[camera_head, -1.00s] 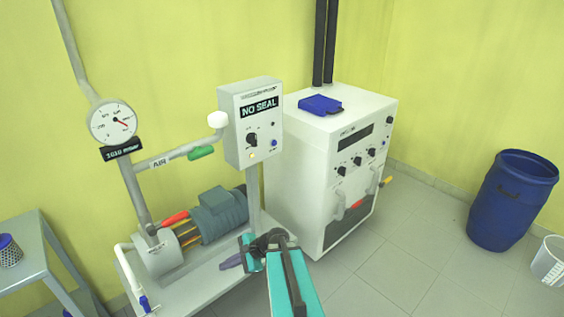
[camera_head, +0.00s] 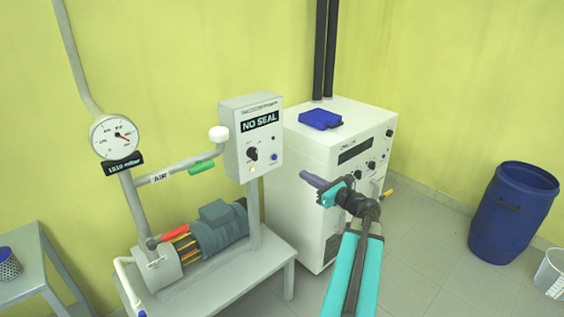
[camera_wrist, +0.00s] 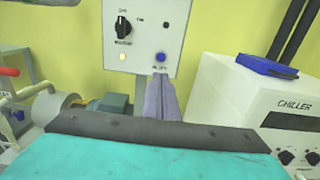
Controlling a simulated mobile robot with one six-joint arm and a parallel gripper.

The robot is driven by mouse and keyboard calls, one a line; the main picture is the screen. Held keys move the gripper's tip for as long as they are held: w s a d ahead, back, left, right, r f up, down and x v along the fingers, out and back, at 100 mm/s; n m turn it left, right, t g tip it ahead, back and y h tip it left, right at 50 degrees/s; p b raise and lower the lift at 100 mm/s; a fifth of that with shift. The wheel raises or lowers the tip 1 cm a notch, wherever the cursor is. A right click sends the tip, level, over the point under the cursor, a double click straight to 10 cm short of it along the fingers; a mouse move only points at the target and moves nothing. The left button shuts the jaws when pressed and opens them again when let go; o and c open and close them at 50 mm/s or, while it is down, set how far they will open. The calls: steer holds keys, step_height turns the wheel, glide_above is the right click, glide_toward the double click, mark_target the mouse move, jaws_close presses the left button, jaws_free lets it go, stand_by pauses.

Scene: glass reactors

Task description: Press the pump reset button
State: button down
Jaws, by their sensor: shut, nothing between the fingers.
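The pump control box (camera_head: 240,140) is a white panel on a post with a "NO SEAL" display, a black rotary knob and a lit yellow lamp. The blue button (camera_head: 274,157) is at its lower right and also shows in the wrist view (camera_wrist: 160,57), with a label under it that looks like "RESET". My gripper (camera_head: 306,177) is shut and empty. It is to the right of and slightly below the button. In the wrist view its grey-purple fingertips (camera_wrist: 160,80) appear just below the button, and I see no contact.
The white chiller (camera_head: 305,150) stands right of the box, with a blue object (camera_head: 320,119) on top. The pump motor (camera_head: 219,230) sits on a grey table (camera_head: 262,262) below. A pressure gauge (camera_head: 115,136) is at left. A blue barrel (camera_head: 512,215) stands far right.

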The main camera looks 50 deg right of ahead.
mark_target(276, 157)
steer(key=shift+s+d+r, duration=0.1)
steer(key=shift+r, duration=0.05)
steer(key=w, duration=0.4)
steer(key=w+p, duration=0.1)
steer(key=w, duration=0.4)
steer(key=w+d+p, duration=0.1)
steer(key=w, duration=0.4)
steer(key=shift+w, duration=0.1)
stand_by(0.5)
